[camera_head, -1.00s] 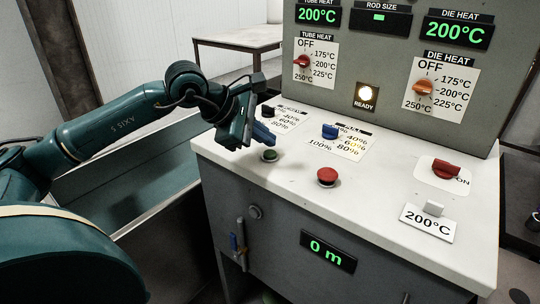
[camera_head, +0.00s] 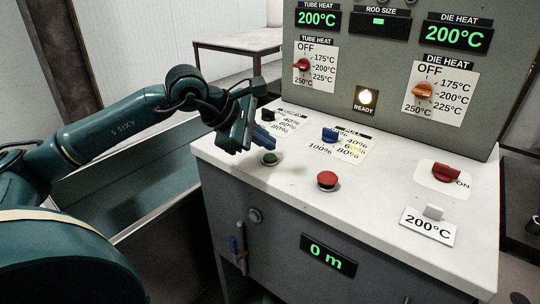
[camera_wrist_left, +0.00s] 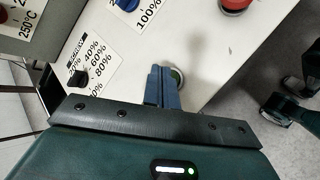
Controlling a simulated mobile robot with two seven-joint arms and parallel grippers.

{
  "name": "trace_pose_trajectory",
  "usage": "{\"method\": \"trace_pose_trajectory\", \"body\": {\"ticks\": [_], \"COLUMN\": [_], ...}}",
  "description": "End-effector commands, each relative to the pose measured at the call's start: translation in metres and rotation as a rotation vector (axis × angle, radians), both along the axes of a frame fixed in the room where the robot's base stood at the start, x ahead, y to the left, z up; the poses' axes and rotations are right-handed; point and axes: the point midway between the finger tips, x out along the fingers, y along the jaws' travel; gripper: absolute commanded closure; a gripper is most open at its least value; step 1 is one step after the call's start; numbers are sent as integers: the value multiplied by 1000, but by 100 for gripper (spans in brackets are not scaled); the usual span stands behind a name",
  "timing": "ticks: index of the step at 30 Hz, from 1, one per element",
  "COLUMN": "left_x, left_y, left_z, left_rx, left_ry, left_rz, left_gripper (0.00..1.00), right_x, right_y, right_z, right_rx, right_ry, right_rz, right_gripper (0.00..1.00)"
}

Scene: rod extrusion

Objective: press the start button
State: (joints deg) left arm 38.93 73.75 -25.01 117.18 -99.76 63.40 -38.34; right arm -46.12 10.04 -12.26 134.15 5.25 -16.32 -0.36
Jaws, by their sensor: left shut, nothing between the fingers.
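The green start button (camera_head: 269,158) sits on the white panel top near its left front edge. In the left wrist view the green button (camera_wrist_left: 176,76) is partly hidden behind my fingers. My left gripper (camera_head: 264,139) is shut and empty, its blue fingertips just above the button in the head view. The left wrist view also shows the shut blue fingers (camera_wrist_left: 163,88); I cannot tell whether they touch the button. My right gripper is not in view.
A red button (camera_head: 327,180) is to the right on the same panel. A blue knob (camera_head: 330,134) and a black knob (camera_head: 268,114) stand behind. A red ON switch (camera_head: 447,170) is at the right. The lit READY lamp (camera_head: 365,97) is on the upright panel.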

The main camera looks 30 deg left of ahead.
Motion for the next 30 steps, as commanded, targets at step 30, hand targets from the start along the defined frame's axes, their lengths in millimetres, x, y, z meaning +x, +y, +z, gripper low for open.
{"method": "trace_pose_trajectory", "body": {"ticks": [30], "left_x": [0], "left_y": [0], "left_z": [-7], "left_rx": [0], "left_ry": [0], "left_rz": [0], "left_gripper": [100], "right_x": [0], "right_y": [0], "right_z": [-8], "right_rx": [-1], "right_ry": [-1], "right_rz": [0], "right_gripper": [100]}}
